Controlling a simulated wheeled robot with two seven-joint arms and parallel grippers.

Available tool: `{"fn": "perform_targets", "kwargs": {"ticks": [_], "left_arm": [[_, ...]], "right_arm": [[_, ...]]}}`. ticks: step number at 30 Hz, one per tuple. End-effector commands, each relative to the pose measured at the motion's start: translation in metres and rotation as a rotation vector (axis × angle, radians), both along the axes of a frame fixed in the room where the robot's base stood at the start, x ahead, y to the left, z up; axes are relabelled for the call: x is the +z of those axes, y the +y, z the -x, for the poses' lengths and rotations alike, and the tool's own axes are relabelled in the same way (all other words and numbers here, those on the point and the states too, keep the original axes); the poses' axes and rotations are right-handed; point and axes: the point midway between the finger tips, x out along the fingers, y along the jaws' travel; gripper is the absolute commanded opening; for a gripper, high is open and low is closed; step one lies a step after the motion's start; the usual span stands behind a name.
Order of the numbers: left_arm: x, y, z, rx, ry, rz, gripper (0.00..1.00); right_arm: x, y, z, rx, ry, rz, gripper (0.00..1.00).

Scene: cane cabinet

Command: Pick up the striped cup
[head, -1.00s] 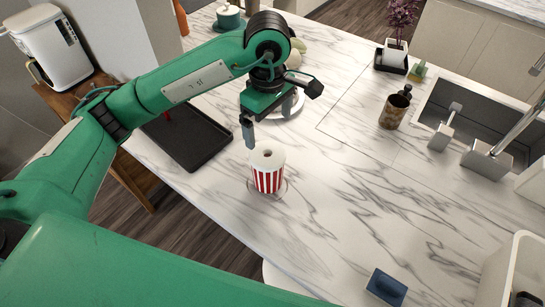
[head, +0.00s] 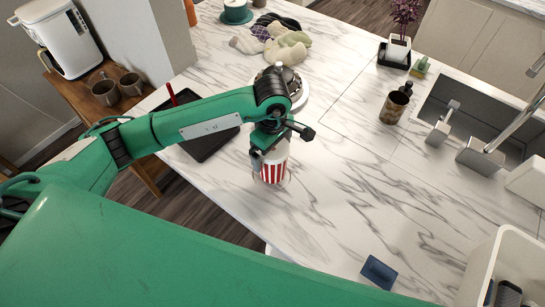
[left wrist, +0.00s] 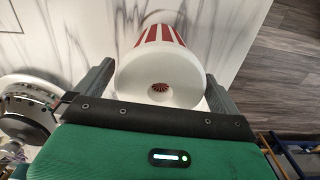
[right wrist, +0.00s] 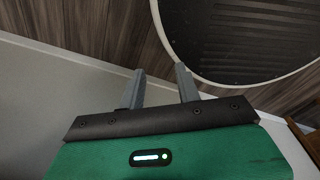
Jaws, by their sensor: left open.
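The striped cup (head: 275,173), red and white with a white lid, stands upright on the marble counter (head: 330,215) in the head view. My left gripper (head: 270,160) is at the cup from above, its fingers open. In the left wrist view the cup (left wrist: 165,70) lies between the two spread fingers of the left gripper (left wrist: 157,88), with a gap visible at the right finger; contact on the left side is hard to tell. The gripper hides part of the lid in the head view. My right gripper (right wrist: 160,88) is open and empty in the right wrist view.
A dark tray (head: 205,145) lies left of the cup, under my arm. A round white-rimmed item (head: 296,88) stands behind.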

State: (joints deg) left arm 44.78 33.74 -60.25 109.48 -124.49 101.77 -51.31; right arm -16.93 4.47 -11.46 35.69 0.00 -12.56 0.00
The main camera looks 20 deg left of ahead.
Motion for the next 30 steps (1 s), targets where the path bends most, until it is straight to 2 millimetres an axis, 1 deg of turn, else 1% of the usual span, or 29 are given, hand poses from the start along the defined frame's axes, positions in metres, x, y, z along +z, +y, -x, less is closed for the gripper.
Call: {"fn": "perform_targets", "kwargs": {"ticks": [1,6,12,13,17,18,20,21,30], "left_arm": [[-0.004,0.000,0.001,0.002,0.005,0.000,1.00],[-0.018,0.000,0.000,0.000,0.001,0.001,1.00],[-0.019,0.000,0.000,0.000,0.000,0.001,1.00],[-0.019,0.000,0.000,0.000,0.000,0.001,0.98],[-0.019,0.000,0.000,0.000,0.000,0.001,0.72],[-0.019,0.000,0.000,0.000,0.000,0.001,0.65],[-0.019,0.000,0.000,0.000,0.000,0.001,0.53],[-0.018,0.000,0.000,0.000,-0.001,0.001,0.49],[-0.016,0.000,-0.001,0.000,-0.001,0.001,0.49]], "right_arm": [[0.007,0.000,0.004,0.000,0.005,0.000,0.34],[0.010,-0.001,0.012,0.000,0.014,0.001,0.34],[0.009,-0.002,0.010,0.001,0.013,0.003,0.34],[0.009,-0.002,0.009,0.001,0.013,0.003,0.34],[0.009,-0.003,0.007,0.001,0.010,0.003,0.34],[0.009,-0.003,0.006,0.001,0.009,0.004,0.34],[0.009,-0.003,0.006,0.001,0.008,0.004,0.34],[0.009,-0.003,0.006,0.001,0.008,0.004,0.34],[0.007,-0.003,0.006,0.001,0.008,0.004,0.34]]}}
